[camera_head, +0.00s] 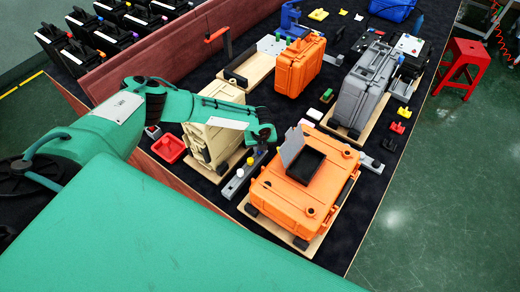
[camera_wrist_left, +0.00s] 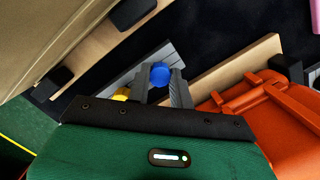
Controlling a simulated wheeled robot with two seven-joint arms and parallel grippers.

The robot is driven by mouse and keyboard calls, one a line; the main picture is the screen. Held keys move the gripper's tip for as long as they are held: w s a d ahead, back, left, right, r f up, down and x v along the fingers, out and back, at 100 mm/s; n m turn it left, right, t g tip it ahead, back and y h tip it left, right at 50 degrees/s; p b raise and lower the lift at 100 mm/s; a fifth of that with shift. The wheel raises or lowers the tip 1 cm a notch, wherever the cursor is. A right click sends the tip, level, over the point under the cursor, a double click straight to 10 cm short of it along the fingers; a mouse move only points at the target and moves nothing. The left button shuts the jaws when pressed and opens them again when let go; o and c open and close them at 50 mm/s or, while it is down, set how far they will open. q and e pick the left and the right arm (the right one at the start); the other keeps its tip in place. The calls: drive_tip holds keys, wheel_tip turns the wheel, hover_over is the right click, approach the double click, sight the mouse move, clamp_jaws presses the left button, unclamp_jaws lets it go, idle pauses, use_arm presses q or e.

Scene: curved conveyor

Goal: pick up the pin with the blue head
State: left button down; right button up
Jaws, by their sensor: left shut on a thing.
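The pin with the blue head (camera_wrist_left: 160,74) shows in the left wrist view, between the two grey fingers of my left gripper (camera_wrist_left: 163,86). The fingers are shut on it. In the head view my left gripper (camera_head: 261,150) points down over a grey bar (camera_head: 233,187), between the beige case and the orange case. A yellow-headed pin (camera_head: 240,172) stands on the bar and also shows in the wrist view (camera_wrist_left: 122,94). I cannot tell whether the blue-headed pin is still seated in the bar.
The beige case (camera_head: 200,143) stands close on the left of the gripper. The orange case (camera_head: 285,200), with a small open dark box (camera_head: 305,165) on top, lies close on the right. A red tray (camera_head: 168,148) and a grey case (camera_head: 365,88) are farther off.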

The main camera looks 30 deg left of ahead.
use_arm(q)
drive_tip(key=shift+r, duration=0.1)
drive_tip(key=shift+r, duration=0.5)
wheel_tip(320, 180, up, 22)
drive_tip(key=shift+r, duration=0.15)
idle(0.7)
